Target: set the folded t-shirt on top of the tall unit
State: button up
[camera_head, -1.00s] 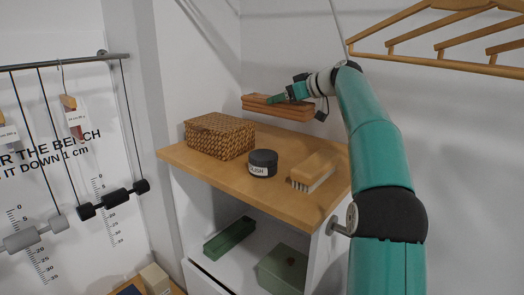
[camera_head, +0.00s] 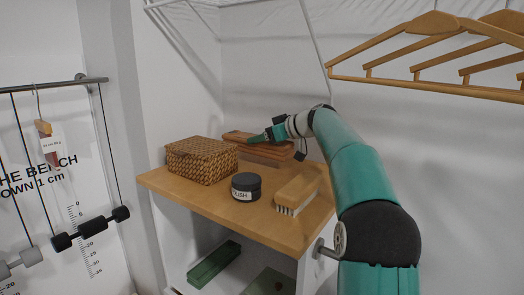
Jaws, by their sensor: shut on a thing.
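The folded t-shirt (camera_head: 270,151) is a flat reddish-brown bundle at the back of the tall unit. My gripper (camera_head: 257,139) is shut on its upper side, coming in from the right. The bundle is roughly level, at or just above the wooden top of the tall unit (camera_head: 213,203). I cannot tell whether it touches the top.
On the unit's top stand a woven basket (camera_head: 202,162) at left, a dark polish tin (camera_head: 246,187) in the middle and a wooden brush (camera_head: 297,190) at right. Wooden hangers (camera_head: 430,50) hang at upper right. A green box (camera_head: 214,263) lies on the shelf below.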

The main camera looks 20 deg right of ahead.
aim_at(263, 148)
jog(key=shift+f, duration=1.95)
jog(key=o, duration=1.1)
jog(key=shift+c, duration=0.2)
jog(key=v, duration=1.2)
